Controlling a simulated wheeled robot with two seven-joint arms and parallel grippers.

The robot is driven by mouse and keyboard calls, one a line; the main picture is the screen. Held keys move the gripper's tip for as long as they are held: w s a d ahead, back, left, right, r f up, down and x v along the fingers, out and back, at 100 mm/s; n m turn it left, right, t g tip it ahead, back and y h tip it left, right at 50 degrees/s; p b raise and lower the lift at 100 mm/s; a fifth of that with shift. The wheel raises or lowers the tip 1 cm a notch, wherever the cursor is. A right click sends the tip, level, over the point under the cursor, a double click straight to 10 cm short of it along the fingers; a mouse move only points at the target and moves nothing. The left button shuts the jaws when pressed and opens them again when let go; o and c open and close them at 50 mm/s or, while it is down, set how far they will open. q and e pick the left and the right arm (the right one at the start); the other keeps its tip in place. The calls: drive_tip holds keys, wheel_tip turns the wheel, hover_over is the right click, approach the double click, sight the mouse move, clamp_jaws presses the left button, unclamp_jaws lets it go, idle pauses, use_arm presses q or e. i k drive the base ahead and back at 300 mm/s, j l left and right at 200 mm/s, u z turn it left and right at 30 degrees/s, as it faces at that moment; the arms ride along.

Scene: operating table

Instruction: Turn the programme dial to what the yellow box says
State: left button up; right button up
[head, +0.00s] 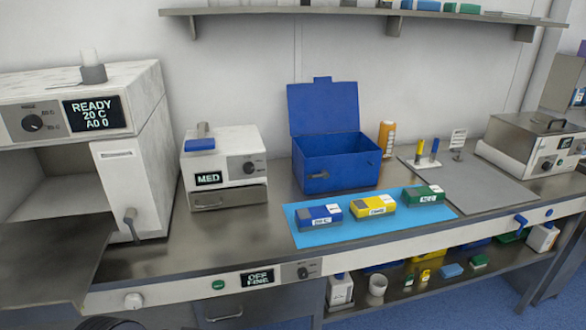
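The yellow box (366,207) lies on a light blue mat (410,220), between a blue box (319,217) and a green box (424,195). Its small white label is too blurred to read surely. Several dials show. One is on the large left machine (33,123), whose screen (95,112) reads READY, 20 C, A0 0. Another is on the small white unit (249,168), whose screen reads MED. A third is on the bench front (302,273), beside a display (257,278) that seems to read OFF and FINE. I cannot tell which is the programme dial. Neither gripper shows.
An open blue case (338,160) stands behind the mat. An orange bottle (386,138), a grey board (470,178) and a lidded metal unit (530,145) are to its right. The left machine's door (50,250) is lowered over the bench. The steel top before the small unit is clear.

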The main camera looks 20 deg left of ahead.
sight(32, 123)
drive_tip(key=u, duration=1.1)
drive_tip(key=j+u, duration=0.25)
drive_tip(key=u, duration=0.2)
drive_tip(key=i+j+u, duration=0.1)
drive_tip(key=j+u, duration=0.15)
drive_tip(key=u, duration=0.2)
drive_tip(key=i+j+u, duration=0.1)
drive_tip(key=u, duration=0.35)
drive_tip(key=i+j+u, duration=0.15)
drive_tip(key=u, duration=0.3)
drive_tip(key=i+j+u, duration=0.5)
drive_tip(key=i+u, duration=0.15)
drive_tip(key=u, duration=0.2)
drive_tip(key=i+z, duration=0.2)
drive_tip(key=z, duration=0.15)
drive_tip(key=i+j+z, duration=0.15)
drive_tip(key=z, duration=0.15)
drive_tip(key=i+j+z, duration=0.15)
drive_tip(key=z, duration=0.2)
drive_tip(key=i, duration=0.05)
